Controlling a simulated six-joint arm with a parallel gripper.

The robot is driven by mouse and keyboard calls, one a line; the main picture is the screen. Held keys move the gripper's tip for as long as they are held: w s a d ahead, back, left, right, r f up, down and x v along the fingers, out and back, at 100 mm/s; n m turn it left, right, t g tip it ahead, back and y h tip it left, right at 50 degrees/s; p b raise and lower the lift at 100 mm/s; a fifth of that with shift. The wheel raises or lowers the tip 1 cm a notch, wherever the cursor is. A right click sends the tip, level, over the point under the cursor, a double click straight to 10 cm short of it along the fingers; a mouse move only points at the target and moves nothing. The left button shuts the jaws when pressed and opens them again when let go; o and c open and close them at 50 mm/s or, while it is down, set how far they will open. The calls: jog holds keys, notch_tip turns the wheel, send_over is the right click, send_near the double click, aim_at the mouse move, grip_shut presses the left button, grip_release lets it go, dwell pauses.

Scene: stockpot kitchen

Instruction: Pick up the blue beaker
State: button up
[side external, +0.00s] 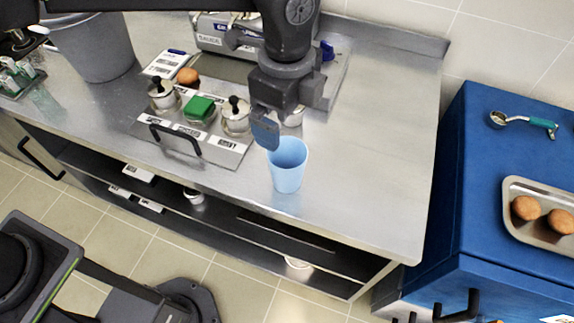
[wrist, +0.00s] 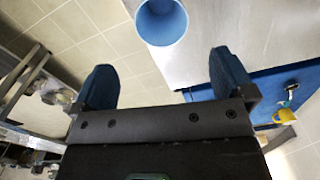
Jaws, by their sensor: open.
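The blue beaker (side external: 288,170) stands upright on the steel counter, near its front edge. In the side external view my gripper (side external: 268,132) is just above and left of the beaker's rim, and one finger overlaps the rim in the picture. In the wrist view the beaker (wrist: 161,20) is at the top, beyond the two spread fingertips of my gripper (wrist: 163,75), and its open mouth is seen. The gripper is open with nothing between its fingers. Whether a finger touches the beaker cannot be told.
Left of the beaker is a steel tray (side external: 222,150) with lidded pots, a green block (side external: 199,108) and a black handle. A scale (side external: 222,35) stands behind. A blue cabinet (side external: 470,190) with a tray of brown buns is to the right. The counter right of the beaker is clear.

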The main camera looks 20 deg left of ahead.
send_near(287, 160)
jog(key=s+f, duration=0.1)
jog(key=f, duration=0.3)
jog(key=s+d+f, duration=0.1)
jog(key=f, duration=0.1)
jog(key=shift+s, duration=0.3)
jog(key=c, duration=0.9)
